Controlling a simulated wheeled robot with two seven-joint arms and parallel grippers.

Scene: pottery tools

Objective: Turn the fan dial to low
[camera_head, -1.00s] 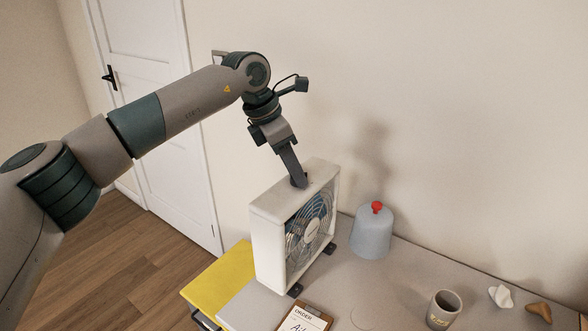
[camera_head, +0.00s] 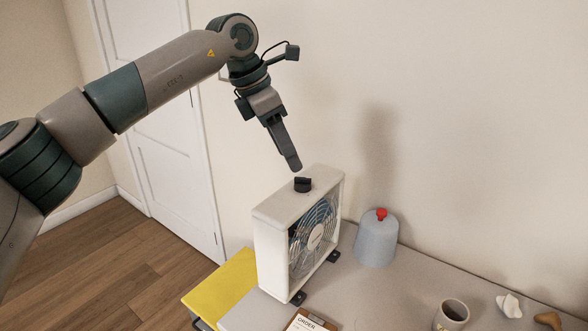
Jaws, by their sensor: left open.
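The white box fan (camera_head: 272,232) stands upright on the table, with its grille facing right. My right gripper is not in view.
A grey-blue jug with a red cap (camera_head: 375,240) stands right of the fan. An order clipboard (camera_head: 305,321), a mug (camera_head: 451,314) and small lumps (camera_head: 509,305) lie farther front and right. A yellow surface (camera_head: 222,285) is at the left. The wall is behind.

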